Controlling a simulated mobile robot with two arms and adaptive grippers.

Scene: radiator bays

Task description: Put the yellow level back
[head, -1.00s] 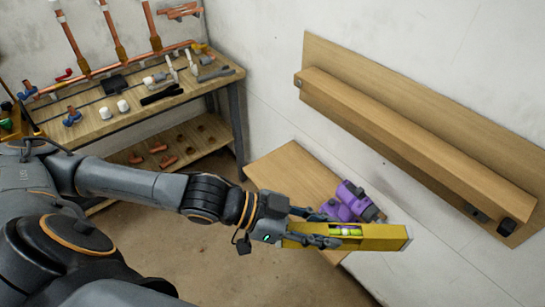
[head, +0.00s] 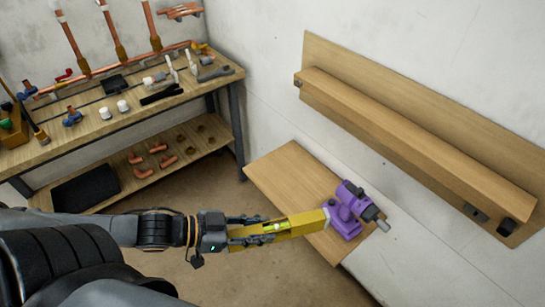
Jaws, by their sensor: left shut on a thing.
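The yellow level (head: 298,226) is a box-shaped bar with a greenish vial in its middle. My left gripper (head: 268,230) is shut on it and holds it roughly level, its free end pointing right. The level is in front of a low wooden table (head: 283,176), and its free end overlaps the table's near edge in the picture. I cannot tell how high it is above the table. My right gripper is not in view.
A workbench (head: 110,122) with pipes and fittings stands at the back left.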

